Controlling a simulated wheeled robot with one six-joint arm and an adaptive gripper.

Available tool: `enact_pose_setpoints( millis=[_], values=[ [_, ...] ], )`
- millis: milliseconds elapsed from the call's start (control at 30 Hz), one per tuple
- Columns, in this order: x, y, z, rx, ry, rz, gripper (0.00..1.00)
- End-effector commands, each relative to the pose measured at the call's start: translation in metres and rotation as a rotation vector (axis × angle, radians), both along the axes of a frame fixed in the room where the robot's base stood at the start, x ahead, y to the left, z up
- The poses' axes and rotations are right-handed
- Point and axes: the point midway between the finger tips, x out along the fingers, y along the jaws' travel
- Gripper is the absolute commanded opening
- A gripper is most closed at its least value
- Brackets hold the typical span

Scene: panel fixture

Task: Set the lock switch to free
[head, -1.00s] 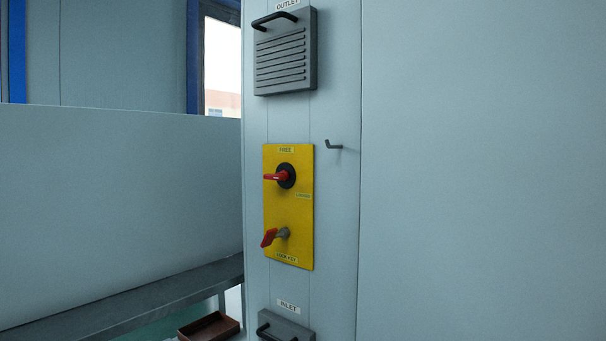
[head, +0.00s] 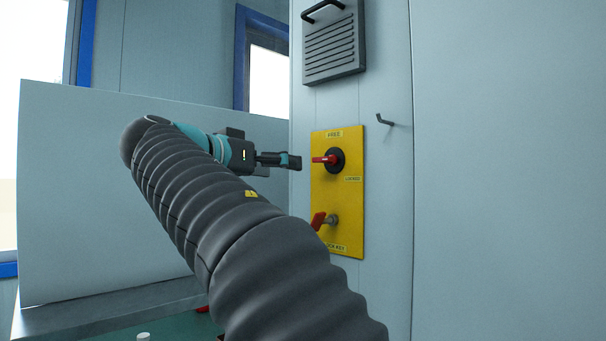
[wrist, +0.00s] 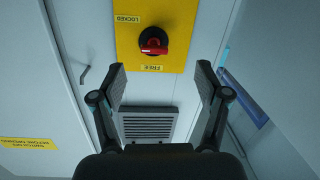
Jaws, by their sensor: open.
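The lock switch is a red handle on a black round base (head: 336,159), on a yellow panel (head: 349,230) fixed to the wall. A FREE label is above it and a LOCKED label to its lower right. The wrist view shows the switch (wrist: 153,42) upside down, with FREE below it and LOCKED at upper left.
A red lock key (head: 318,220) sits low on the panel, below the switch. A grey louvred cover (head: 334,48) with a black handle is above. A hook (head: 384,121) sticks out of the wall to the right. A low partition (head: 70,190) and bench are at left.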

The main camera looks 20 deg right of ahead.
Motion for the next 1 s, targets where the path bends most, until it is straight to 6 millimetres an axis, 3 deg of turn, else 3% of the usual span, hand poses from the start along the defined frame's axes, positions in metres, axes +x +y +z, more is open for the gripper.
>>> enact_pose_setpoints(
  millis=[167,333,1000],
  values=[
    [-0.001,0.011,0.018,-0.029,-0.138,-0.064,0.75],
    [0.001,0.004,0.022,-0.035,-0.165,-0.08,0.75],
    [0.039,-0.102,0.023,-0.035,-0.16,-0.079,0.75]
  ],
)
